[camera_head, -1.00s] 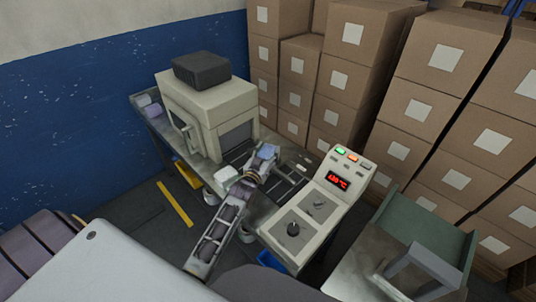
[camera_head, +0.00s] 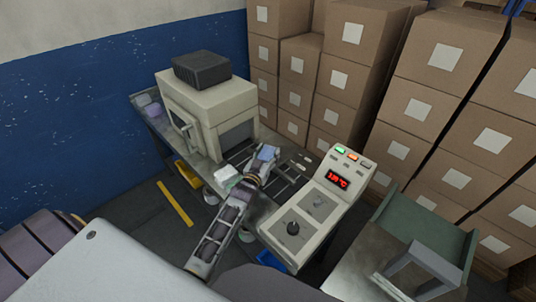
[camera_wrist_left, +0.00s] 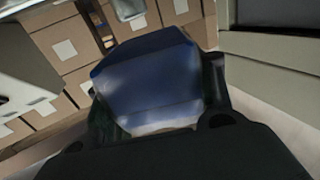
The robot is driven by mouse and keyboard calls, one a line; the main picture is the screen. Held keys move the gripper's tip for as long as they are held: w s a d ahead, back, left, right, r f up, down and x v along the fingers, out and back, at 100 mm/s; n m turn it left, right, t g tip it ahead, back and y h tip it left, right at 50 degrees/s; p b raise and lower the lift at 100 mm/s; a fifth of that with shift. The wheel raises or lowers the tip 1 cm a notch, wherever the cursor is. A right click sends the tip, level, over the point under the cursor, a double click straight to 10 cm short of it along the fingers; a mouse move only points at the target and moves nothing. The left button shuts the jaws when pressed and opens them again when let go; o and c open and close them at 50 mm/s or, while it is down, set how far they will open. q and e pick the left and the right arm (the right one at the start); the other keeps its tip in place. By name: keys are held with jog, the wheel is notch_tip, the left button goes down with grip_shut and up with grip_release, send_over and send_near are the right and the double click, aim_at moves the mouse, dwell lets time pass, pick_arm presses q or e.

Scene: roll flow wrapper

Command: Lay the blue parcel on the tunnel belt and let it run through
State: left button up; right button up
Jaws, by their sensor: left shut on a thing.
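The blue parcel (camera_head: 267,153) is held by my left gripper (camera_head: 261,164) above the belt in front of the tunnel, in the head view. In the left wrist view the parcel (camera_wrist_left: 150,82) fills the middle, between the dark fingers. The left gripper is shut on it. The tunnel (camera_head: 237,139) is a beige box with a dark opening facing the belt (camera_head: 284,184). Whether the parcel touches the belt cannot be told. My right gripper is not in view.
A white parcel (camera_head: 227,174) lies on the table left of my gripper. Wrapped parcels (camera_head: 148,104) lie at the tunnel's far end. A control panel (camera_head: 324,203) with a red display stands to the right. Stacked cartons (camera_head: 350,75) close off the back.

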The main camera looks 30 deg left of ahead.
aim_at(264, 158)
pick_arm(q)
jog(key=shift+s+f, duration=0.15)
jog(key=shift+f, duration=0.4)
jog(key=o, duration=1.2)
jog(key=shift+f, duration=0.2)
jog(key=shift+c, duration=0.2)
jog(key=shift+r, duration=0.6)
jog(key=shift+s+a, duration=0.1)
jog(key=shift+s, duration=0.35)
jog(key=shift+s+r, duration=0.25)
jog(key=shift+s, duration=0.9)
jog(key=s, duration=0.8)
jog(key=shift+s+d, duration=0.25)
jog(key=shift+d, duration=0.15)
